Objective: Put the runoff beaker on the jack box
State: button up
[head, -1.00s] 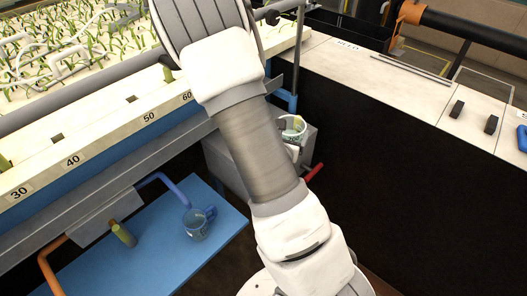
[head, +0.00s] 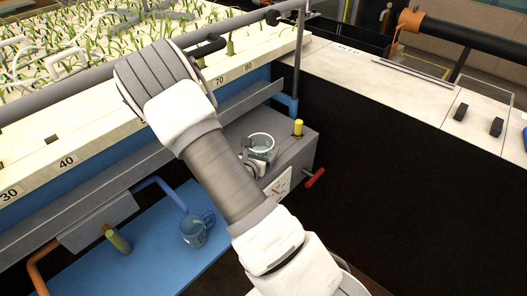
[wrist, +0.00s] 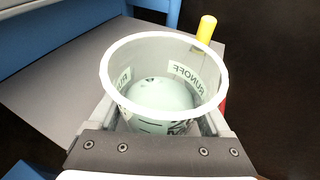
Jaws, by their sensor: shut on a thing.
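The runoff beaker (head: 261,142) is a clear round cup with a white rim and pale green contents. In the wrist view (wrist: 165,80) its RUNOFF label reads mirrored through the wall. My gripper (head: 253,165) is shut on the beaker, with a finger on each side of it in the wrist view (wrist: 160,122). The beaker is upright over the top of the grey jack box (head: 288,150). Whether its base touches the top is hidden. The box has a yellow peg (head: 298,128) at its far right corner and a red handle (head: 315,178) on its right.
The flume edge with numbered marks (head: 110,130) and a grey rail run behind. A dark panel (head: 400,190) and pale worktop (head: 400,90) lie to the right.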

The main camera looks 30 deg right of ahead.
jog(key=shift+f, duration=0.25)
jog(key=o, duration=1.2)
